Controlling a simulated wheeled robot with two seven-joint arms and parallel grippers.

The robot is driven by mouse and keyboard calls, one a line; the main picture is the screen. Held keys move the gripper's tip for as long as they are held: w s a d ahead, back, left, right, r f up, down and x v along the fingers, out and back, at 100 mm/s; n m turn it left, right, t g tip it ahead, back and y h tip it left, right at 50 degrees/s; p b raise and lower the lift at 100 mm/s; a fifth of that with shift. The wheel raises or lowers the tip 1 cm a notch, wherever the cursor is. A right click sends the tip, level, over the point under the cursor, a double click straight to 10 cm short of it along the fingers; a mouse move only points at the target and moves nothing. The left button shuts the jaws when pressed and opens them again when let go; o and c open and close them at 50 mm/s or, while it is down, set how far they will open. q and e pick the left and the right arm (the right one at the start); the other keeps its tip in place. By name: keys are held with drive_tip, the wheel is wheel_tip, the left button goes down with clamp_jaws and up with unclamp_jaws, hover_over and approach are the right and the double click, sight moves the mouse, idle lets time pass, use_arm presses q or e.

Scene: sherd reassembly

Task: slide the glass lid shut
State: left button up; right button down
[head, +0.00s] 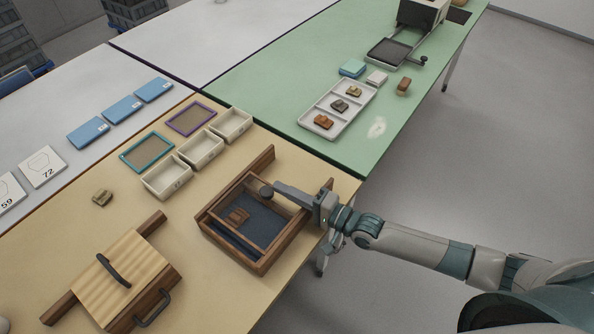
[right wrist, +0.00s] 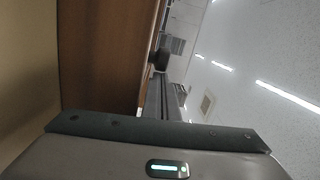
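The glass lid is clear and hard to make out on a wooden box with a dark blue inside (head: 264,222). A dark round knob (head: 266,191) shows near the box's far side, and a brown sherd (head: 238,215) lies inside. My right gripper (head: 277,187) reaches in from the right over the box. Its fingers look closed together, with their tips at the knob; I cannot tell if they touch it. In the right wrist view, the grey fingers (right wrist: 165,95) point towards a dark round shape beside brown wood (right wrist: 100,55). My left gripper is out of view.
A second wooden box with a wooden lid (head: 128,270) and dark handles stands at the front left. Cream bins (head: 200,149) and framed mats (head: 147,152) are behind. A loose sherd (head: 102,198) lies left. A white tray with several sherds (head: 338,108) stands on the green table.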

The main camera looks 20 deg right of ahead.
sight(269, 199)
drive_tip(key=shift+s+a+r+p, duration=0.1)
drive_tip(key=shift+s+a+p, duration=0.25)
drive_tip(key=shift+s+a, duration=0.85)
drive_tip(key=shift+a, duration=0.3)
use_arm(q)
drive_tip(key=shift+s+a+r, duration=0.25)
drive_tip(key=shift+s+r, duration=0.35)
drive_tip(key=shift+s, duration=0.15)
use_arm(e)
drive_tip(key=shift+f, duration=0.2)
drive_tip(key=shift+s+a+f, duration=0.1)
drive_tip(key=shift+a, duration=0.05)
